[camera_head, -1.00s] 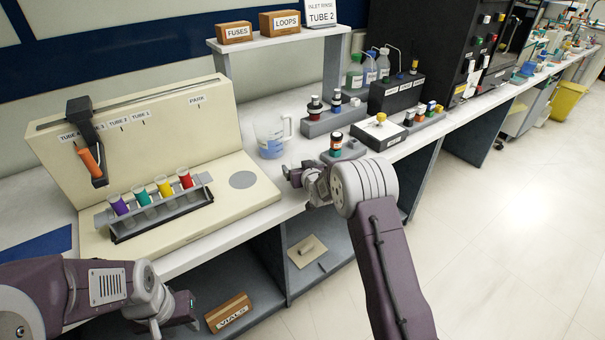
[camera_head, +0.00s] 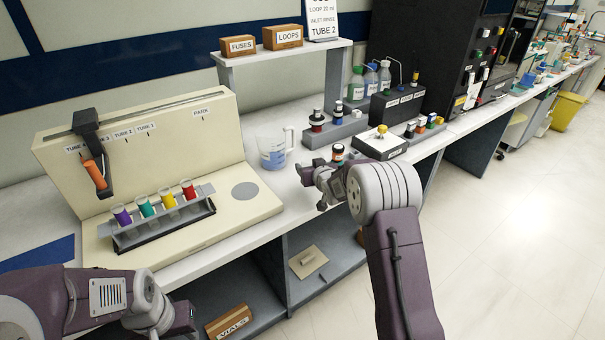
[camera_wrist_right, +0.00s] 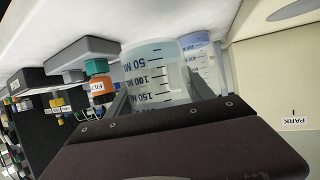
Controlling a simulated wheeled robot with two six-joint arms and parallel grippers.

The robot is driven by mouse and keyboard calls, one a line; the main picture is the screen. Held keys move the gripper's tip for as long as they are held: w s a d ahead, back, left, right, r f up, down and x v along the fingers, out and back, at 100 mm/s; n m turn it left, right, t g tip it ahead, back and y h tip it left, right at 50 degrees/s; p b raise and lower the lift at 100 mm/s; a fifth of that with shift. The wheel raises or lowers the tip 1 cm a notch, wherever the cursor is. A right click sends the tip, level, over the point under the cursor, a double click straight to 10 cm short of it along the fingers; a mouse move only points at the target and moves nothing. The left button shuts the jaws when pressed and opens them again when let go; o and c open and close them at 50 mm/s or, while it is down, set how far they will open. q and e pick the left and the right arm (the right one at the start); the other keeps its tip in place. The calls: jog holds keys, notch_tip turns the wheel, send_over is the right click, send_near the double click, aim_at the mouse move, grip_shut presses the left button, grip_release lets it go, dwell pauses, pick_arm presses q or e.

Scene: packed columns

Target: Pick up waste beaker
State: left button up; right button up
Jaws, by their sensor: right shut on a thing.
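In the right wrist view a clear beaker (camera_wrist_right: 160,75) with volume marks and a pale tint stands between my right gripper's fingers (camera_wrist_right: 163,100). The gripper is shut on it. The picture is upside down there. In the head view my right gripper (camera_head: 312,176) is over the bench's front edge, and the held beaker is not clearly made out. A second beaker, a jug with a handle and blue liquid (camera_head: 272,158), stands on the bench to the left; its marked side also shows in the right wrist view (camera_wrist_right: 203,62). My left gripper (camera_head: 180,316) is low at the left; its fingers are unclear.
A cream station (camera_head: 215,225) with a rack of colored-capped tubes (camera_head: 160,222) stands left. A capped vial (camera_head: 338,153) is just behind my right gripper; bottle holders and a black box (camera_head: 398,104) stand beyond. The bench shelf below holds a vials box (camera_head: 229,322).

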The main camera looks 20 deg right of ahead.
jog(key=s+d+r+p, duration=0.2)
jog(key=d+r, duration=0.3)
jog(key=d, duration=0.3)
jog(key=shift+s+d+r+p, duration=0.2)
jog(key=shift+s+p, duration=0.1)
jog(key=shift+s, duration=0.45)
